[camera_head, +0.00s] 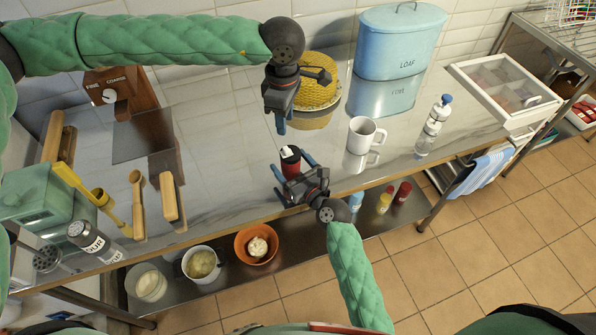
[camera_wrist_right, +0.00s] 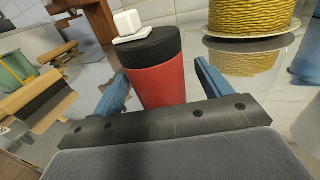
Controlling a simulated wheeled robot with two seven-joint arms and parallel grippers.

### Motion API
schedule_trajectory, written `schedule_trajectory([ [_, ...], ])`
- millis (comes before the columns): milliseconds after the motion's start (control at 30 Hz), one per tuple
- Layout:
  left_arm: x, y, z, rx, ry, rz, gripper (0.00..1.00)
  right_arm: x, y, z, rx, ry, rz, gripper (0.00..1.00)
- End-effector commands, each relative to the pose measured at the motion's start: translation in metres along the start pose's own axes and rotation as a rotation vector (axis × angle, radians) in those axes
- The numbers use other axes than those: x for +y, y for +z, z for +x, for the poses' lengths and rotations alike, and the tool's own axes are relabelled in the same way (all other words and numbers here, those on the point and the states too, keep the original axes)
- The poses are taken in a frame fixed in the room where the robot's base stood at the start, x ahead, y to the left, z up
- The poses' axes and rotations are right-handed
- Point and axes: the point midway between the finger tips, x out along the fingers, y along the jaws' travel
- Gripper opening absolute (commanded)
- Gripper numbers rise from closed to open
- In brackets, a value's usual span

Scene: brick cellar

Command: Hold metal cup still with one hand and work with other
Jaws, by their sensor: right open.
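The metal cup (camera_head: 291,167) is red with a black lid and a white piece on top. It stands upright on the shiny counter near its front edge. It also shows in the right wrist view (camera_wrist_right: 160,82). My right gripper (camera_head: 293,164) is open, with one blue finger on each side of the cup. Gaps show beside the cup, so the fingers do not clearly press on it. My left gripper (camera_head: 279,124) points down above the counter, behind the cup and apart from it. Its finger gap is not clear.
A yellow woven domed thing (camera_head: 318,92) stands behind my left gripper. A white mug (camera_head: 362,136), a bottle (camera_head: 433,126) and a blue loaf bin (camera_head: 398,42) stand to the right. Wooden tools (camera_head: 138,205) lie left. Bowls (camera_head: 257,246) sit on the lower shelf.

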Motion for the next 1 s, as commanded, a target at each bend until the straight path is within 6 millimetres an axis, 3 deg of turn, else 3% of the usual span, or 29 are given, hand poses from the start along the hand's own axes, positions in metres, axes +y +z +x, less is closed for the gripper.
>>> schedule_trajectory([
  [367, 0.0, 0.0, -0.0001, 0.0, 0.0, 0.0, 0.36, 0.0004, -0.0007, 0.0066, 0.001, 0.001, 0.0, 0.77],
  [400, 0.0, 0.0, -0.0001, 0.0, 0.0, 0.0, 0.36, 0.0004, -0.0007, 0.0066, 0.001, 0.001, 0.0, 0.76],
  [667, 0.0, 0.0, -0.0001, 0.0, 0.0, 0.0, 0.36, 0.0003, -0.0005, 0.0065, 0.001, 0.001, 0.0, 0.25],
  [1000, 0.0, 0.0, 0.0, 0.0, 0.0, 0.0, 0.36, 0.0003, -0.0005, 0.0064, 0.001, 0.001, 0.0, 0.25],
])
